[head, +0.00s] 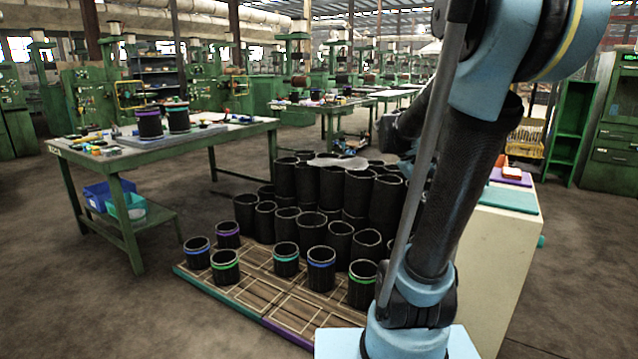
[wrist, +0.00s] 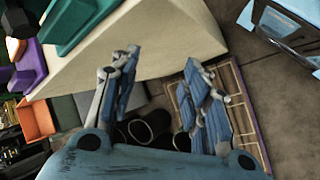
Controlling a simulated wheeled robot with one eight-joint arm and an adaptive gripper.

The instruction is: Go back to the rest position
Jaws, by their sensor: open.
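My gripper (wrist: 163,100) shows in the wrist view with its two blue-padded fingers spread apart and nothing between them. It hangs in the air, and the tops of some black sleeves (wrist: 150,128) show beyond and below the fingers. In the head view my arm crosses the right side and the gripper itself is mostly hidden behind it. Black rubber sleeves (head: 308,183) stand crowded behind the pallet's front part. Several sleeves with coloured bands, such as one with a green band (head: 225,268), stand upright on the wooden pallet (head: 283,302).
A green workbench (head: 180,139) at left carries two banded sleeves (head: 150,124) and small parts. Blue and teal bins (head: 125,207) sit on its lower shelf. A cream cabinet (head: 500,270) with a teal mat (head: 510,199) stands at right. The floor at front left is clear.

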